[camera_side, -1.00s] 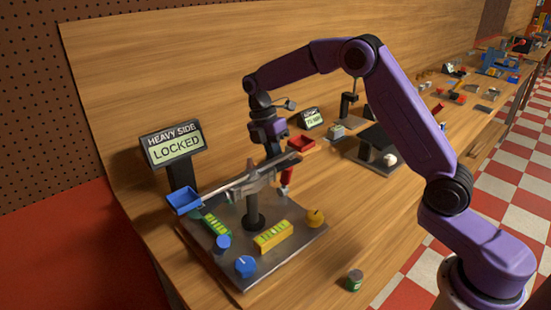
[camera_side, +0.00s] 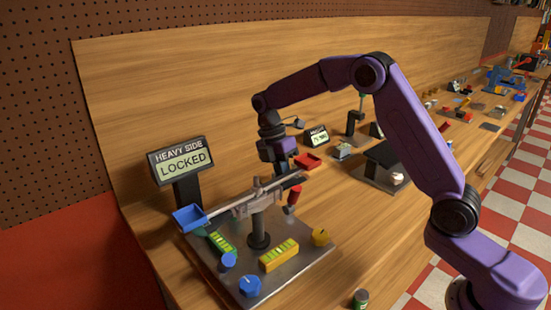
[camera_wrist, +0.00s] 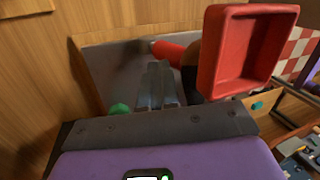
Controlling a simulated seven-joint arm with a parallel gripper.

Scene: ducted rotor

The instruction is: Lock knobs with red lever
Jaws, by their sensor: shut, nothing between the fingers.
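The red lever (camera_side: 293,196) stands at the back right of the metal base plate (camera_side: 235,295), below the balance beam. It also shows as a red rod (camera_wrist: 170,51) just beyond my fingers in the wrist view. My gripper (camera_side: 284,170) is shut and empty, pointing down behind the beam near the lever; its fingers (camera_wrist: 158,84) are together in the wrist view. I cannot tell whether they touch the lever. Blue knobs (camera_side: 228,262) and a yellow knob (camera_side: 320,237) sit on the plate. A green round part (camera_wrist: 120,110) is beside my fingers. The display (camera_side: 182,163) reads "HEAVY SIDE LOCKED".
The balance beam (camera_side: 240,208) carries a blue pan (camera_side: 189,218) at left and a red pan (camera_side: 308,161) at right, which is close to my fingers in the wrist view (camera_wrist: 245,50). Yellow (camera_side: 279,254) and green (camera_side: 221,242) blocks lie on the plate. A black stand (camera_side: 390,155) is at right.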

